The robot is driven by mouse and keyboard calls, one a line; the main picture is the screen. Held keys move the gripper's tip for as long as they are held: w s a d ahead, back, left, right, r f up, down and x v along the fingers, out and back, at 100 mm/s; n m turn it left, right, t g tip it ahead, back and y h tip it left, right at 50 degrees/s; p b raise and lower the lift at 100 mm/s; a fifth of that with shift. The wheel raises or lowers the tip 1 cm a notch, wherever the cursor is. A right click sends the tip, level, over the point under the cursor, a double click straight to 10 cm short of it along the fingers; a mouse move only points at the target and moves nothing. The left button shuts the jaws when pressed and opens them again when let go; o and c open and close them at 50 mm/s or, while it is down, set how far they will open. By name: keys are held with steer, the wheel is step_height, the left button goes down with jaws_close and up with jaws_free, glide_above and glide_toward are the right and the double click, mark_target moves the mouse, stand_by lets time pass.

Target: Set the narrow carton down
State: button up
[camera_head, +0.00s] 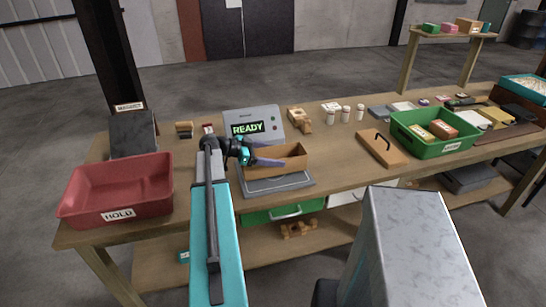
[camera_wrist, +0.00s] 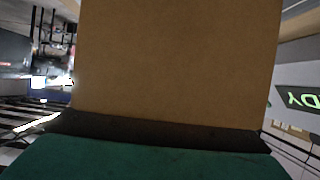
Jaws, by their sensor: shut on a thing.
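The narrow carton (camera_head: 283,154) is a long brown box in the middle of the bench, just in front of the READY display. In the wrist view the carton (camera_wrist: 178,60) fills the middle, close to the camera. The far finger is hidden.
The detector display (camera_head: 250,128) reads READY behind the carton. A red HOLD bin (camera_head: 117,190) stands at the left and a green bin (camera_head: 437,146) at the right. A wooden board with a handle (camera_head: 382,150) lies between. Several small bottles (camera_head: 345,114) stand behind.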

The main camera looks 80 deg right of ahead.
steer(key=shift+f, duration=0.7)
steer(key=shift+f, duration=0.1)
steer(key=o, duration=1.1)
steer(key=b+v, duration=0.3)
steer(key=v, duration=0.7)
steer(key=shift+w+b, duration=0.2)
steer(key=shift+b, duration=0.15)
steer(key=shift+w+a+r, duration=0.35)
steer(key=shift+w+r, duration=0.2)
steer(key=shift+w, duration=0.1)
